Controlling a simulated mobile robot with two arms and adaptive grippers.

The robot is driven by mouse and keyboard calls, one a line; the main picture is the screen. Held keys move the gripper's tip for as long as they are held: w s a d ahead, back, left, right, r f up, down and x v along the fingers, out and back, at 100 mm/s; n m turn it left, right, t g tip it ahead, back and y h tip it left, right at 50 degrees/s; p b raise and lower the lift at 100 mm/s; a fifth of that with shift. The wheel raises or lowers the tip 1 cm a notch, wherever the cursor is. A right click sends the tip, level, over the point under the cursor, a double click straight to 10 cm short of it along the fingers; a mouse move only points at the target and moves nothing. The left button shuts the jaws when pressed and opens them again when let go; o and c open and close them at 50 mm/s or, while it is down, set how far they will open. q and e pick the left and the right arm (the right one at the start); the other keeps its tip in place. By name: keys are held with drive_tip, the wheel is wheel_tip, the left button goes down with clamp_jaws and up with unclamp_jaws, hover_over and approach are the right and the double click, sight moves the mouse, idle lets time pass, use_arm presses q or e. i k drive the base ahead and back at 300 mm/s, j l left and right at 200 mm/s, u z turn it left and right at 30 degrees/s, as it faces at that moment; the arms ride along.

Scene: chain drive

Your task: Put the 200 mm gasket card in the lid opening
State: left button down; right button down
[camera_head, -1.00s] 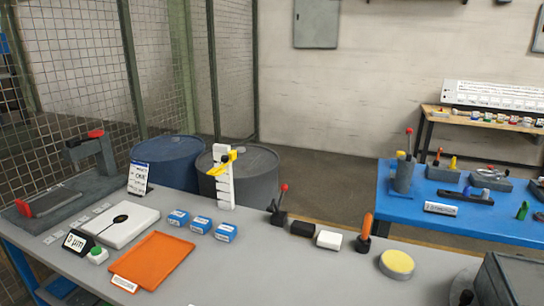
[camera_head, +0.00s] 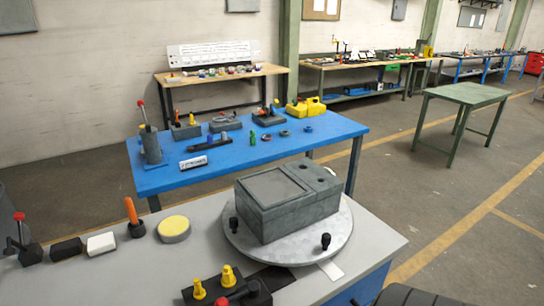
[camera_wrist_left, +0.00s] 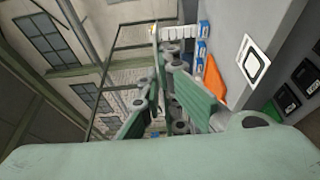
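A grey box-shaped housing (camera_head: 290,222) stands on a round metal plate in the head view. Its top has a rectangular recessed area (camera_head: 272,188), which looks like the lid opening, and two small round holes beside it. In the left wrist view a white card with a black rounded-square outline (camera_wrist_left: 254,60) lies on the grey bench; I cannot read a size on it or tell whether it is the 200 mm gasket card. My left gripper (camera_wrist_left: 168,105) shows green fingers apart with nothing seen between them. My right gripper is in neither current view.
The round plate (camera_head: 240,245) has black knobs at its rim. Yellow-topped parts (camera_head: 213,286) stand in front of it. The blue table (camera_head: 165,178) behind carries tools. In the left wrist view, an orange tray (camera_wrist_left: 214,78) and dark labelled items (camera_wrist_left: 285,100) lie on the bench.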

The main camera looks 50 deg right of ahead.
sight(273, 186)
drive_tip(key=l+z, duration=0.1)
drive_tip(key=l, duration=0.8)
drive_tip(key=l+z, duration=0.1)
drive_tip(key=l, duration=0.85)
drive_tip(key=l+z, duration=0.1)
drive_tip(key=l, duration=0.8)
drive_tip(key=i+l+z, duration=0.1)
drive_tip(key=l, duration=0.8)
